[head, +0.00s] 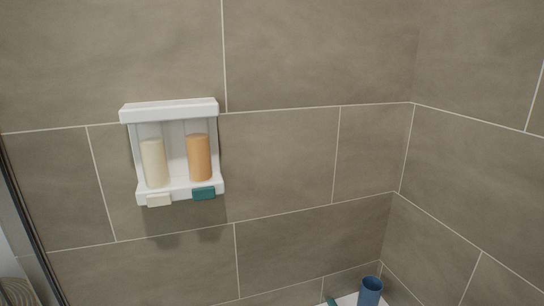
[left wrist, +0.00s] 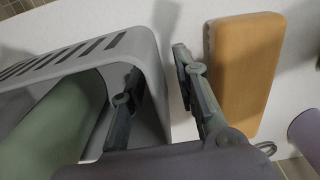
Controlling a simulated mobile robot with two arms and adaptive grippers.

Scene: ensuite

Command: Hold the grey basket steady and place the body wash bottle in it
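The grey basket (left wrist: 148,62), with a row of slots in its side, fills the left of the left wrist view. My left gripper (left wrist: 155,75) is at its rim, with one finger over the basket's inner side and the other outside the wall. The fingers are apart, with a visible gap between the outer finger and the wall. A green rounded thing (left wrist: 55,125) shows within the basket's opening. I cannot tell whether it is the body wash bottle. My right gripper is not in view, and the head view shows neither gripper nor the basket.
An orange-tan block (left wrist: 243,75) lies beside the outer finger on a pale surface. A purple thing (left wrist: 308,135) is at the right edge. In the head view, a white wall dispenser (head: 170,110) holds cream and orange bottles. A blue cup (head: 370,291) stands at bottom right.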

